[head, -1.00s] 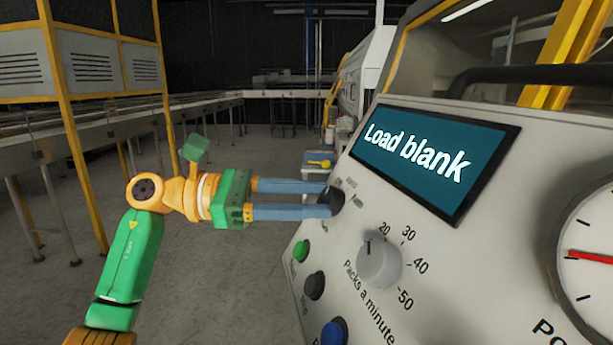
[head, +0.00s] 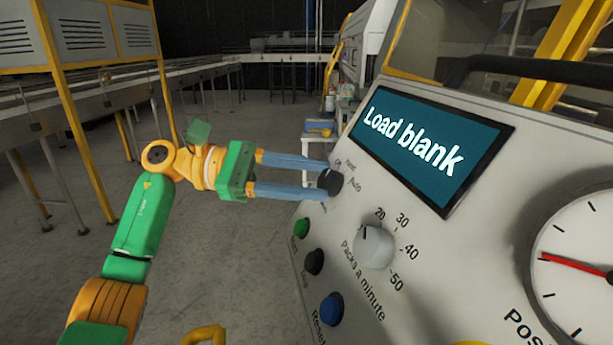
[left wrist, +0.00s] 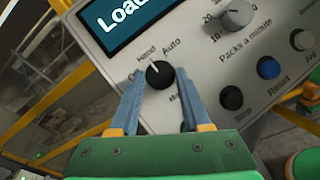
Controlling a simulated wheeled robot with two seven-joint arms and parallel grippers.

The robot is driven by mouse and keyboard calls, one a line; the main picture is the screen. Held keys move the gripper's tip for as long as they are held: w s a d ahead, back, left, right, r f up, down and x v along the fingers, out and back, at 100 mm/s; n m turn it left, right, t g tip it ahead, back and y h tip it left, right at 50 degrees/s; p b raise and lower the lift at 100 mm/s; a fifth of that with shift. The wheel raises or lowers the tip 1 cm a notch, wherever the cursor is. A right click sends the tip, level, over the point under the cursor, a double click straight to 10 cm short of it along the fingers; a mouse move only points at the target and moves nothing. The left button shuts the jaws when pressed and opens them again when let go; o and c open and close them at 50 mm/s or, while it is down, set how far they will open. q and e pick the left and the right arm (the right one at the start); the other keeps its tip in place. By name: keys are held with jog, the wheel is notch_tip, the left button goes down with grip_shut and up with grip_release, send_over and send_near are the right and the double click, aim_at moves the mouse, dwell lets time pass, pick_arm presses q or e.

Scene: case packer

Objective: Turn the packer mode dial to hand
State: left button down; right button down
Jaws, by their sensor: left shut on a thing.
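The packer mode dial is a small black knob (head: 331,181) below the left corner of the screen on the sloped panel. In the left wrist view the knob (left wrist: 160,74) shows a white pointer mark aimed up and left, toward the "Hand" label (left wrist: 146,54). The "Auto" label (left wrist: 171,47) lies to its right. Other labels around it are partly hidden or blurred. My left gripper (head: 322,179) has its two blue fingers around the knob, shut on it, one on each side in the left wrist view (left wrist: 162,82). My right gripper is not seen.
The screen (head: 424,150) reads "Load blank". The grey packs-a-minute knob (head: 374,246) is below it. Green (head: 302,227), black (head: 314,261) and blue (head: 331,308) buttons run down the panel's left edge. A gauge (head: 580,258) is at right.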

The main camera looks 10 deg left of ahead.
pick_arm(q)
jog(key=shift+c, duration=1.8)
grip_release()
jog(key=shift+d, duration=0.15)
jog(key=s+a+b, duration=0.1)
jog(key=a, duration=0.6)
jog(key=shift+r, duration=0.25)
